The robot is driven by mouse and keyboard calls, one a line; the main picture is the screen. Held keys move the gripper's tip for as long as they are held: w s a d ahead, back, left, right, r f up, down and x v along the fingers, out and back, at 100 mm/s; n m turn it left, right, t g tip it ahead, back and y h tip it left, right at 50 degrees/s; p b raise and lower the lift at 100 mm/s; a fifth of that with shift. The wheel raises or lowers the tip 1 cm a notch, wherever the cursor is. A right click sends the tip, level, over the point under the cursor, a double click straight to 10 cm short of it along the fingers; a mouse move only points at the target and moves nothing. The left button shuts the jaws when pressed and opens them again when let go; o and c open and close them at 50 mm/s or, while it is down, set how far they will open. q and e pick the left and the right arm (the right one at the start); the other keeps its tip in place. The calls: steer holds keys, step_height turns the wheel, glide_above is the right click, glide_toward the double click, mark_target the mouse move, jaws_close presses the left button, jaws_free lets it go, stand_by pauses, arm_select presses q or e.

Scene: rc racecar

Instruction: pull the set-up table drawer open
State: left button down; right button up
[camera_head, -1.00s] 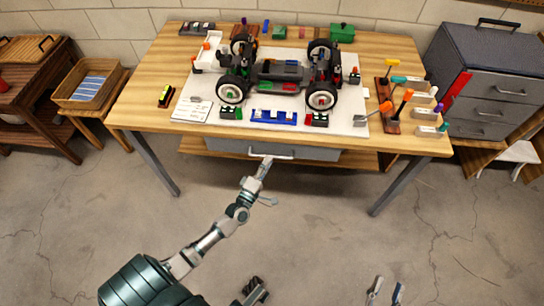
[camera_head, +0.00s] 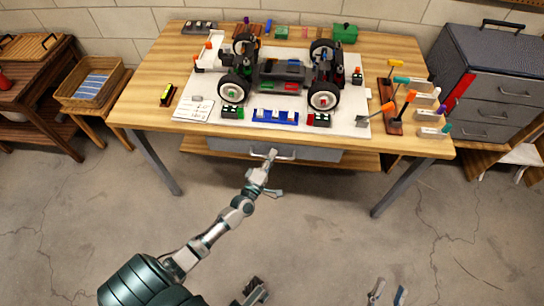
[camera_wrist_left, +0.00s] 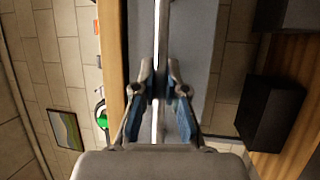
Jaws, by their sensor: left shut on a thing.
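The set-up table (camera_head: 140,112) has a grey drawer (camera_head: 322,155) under its front edge, with a pale bar handle (camera_head: 287,157). The drawer front sits under the tabletop and looks closed. My left gripper (camera_head: 271,155) is at the handle, near the middle of the drawer front. In the left wrist view, the left gripper's two blue-padded fingers (camera_wrist_left: 160,95) are on either side of the handle bar (camera_wrist_left: 161,45), shut on it. The grey drawer front (camera_wrist_left: 195,50) lies behind. My right gripper (camera_head: 387,292) shows at the bottom edge, fingers apart, empty.
An RC car (camera_head: 280,75) stands on a white mat on the table, with tools and small parts around it. A lower shelf (camera_head: 360,160) runs below the drawer. A grey drawer cabinet (camera_head: 490,85) stands at right. The floor in front is clear.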

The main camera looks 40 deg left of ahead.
arm_select(q)
steer(key=s+d+p, duration=0.3)
steer(key=s+d, duration=0.4)
steer(key=s, duration=0.4)
steer(key=s+d+p, duration=0.3)
steer(key=s+d, duration=0.4)
steer(key=s, duration=0.4)
steer(key=shift+s+f, duration=0.3)
steer(key=shift+s, duration=0.1)
arm_select(e)
steer(key=s+d+f+g+h, duration=0.1)
steer(key=s+f+g, duration=0.1)
steer(key=f+g, duration=0.4)
steer(key=s+d+f+g+h, duration=0.2)
steer(key=f+g, duration=0.4)
steer(key=f, duration=0.2)
steer(key=shift+f, duration=0.2)
arm_select(q)
steer(key=c, duration=1.5)
jaws_free()
steer(key=shift+w, duration=0.1)
arm_select(e)
steer(key=shift+w, duration=0.1)
arm_select(q)
steer(key=shift+r, duration=0.1)
